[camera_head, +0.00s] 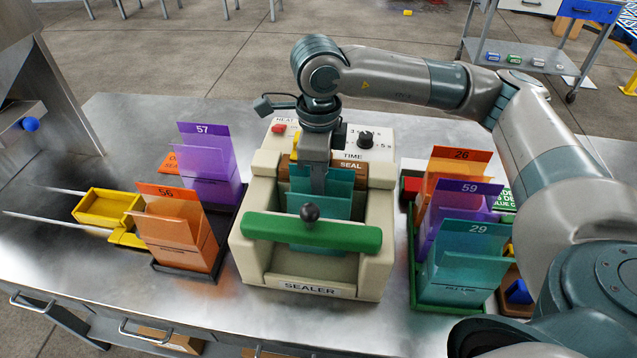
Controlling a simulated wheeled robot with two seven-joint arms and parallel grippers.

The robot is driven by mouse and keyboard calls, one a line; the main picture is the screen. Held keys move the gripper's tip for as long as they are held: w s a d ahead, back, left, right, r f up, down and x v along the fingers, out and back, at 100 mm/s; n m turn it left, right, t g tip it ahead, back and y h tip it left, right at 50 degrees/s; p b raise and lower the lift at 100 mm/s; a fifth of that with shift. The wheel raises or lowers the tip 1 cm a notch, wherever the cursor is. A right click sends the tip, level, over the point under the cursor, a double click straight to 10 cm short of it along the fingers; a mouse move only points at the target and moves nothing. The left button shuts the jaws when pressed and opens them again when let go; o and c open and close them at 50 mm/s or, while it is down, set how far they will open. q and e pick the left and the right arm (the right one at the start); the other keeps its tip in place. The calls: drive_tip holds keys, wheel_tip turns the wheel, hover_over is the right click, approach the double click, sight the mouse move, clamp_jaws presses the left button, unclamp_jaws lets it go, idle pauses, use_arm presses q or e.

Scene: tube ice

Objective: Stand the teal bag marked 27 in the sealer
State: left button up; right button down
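The sealer (312,289) is a cream machine at the middle of the table, with a green bar (350,237) and black knob across its front. A teal bag (338,205) stands roughly upright inside it, behind the bar. Its number is hidden, so I cannot read 27. My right gripper (317,180) reaches down from above into the sealer and appears shut on the bag's top edge. The bar hides part of the bag's lower portion, so I cannot tell whether it rests on the sealer floor. My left gripper is out of view.
Left of the sealer, a dark rack holds purple bag 57 (210,165) and orange bag 56 (176,232). A yellow tray (104,208) lies farther left. On the right, a green rack (428,306) holds orange bag 26 (455,166), purple bag 59 (466,200) and teal bag 29 (462,262).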

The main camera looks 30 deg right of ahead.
drive_tip(key=c, duration=1.9)
unclamp_jaws()
drive_tip(key=shift+r, duration=0.15)
drive_tip(key=shift+w, duration=0.1)
drive_tip(key=shift+d, duration=0.1)
drive_tip(key=c, duration=0.4)
drive_tip(key=shift+o, duration=0.4)
drive_tip(key=shift+r, duration=0.1)
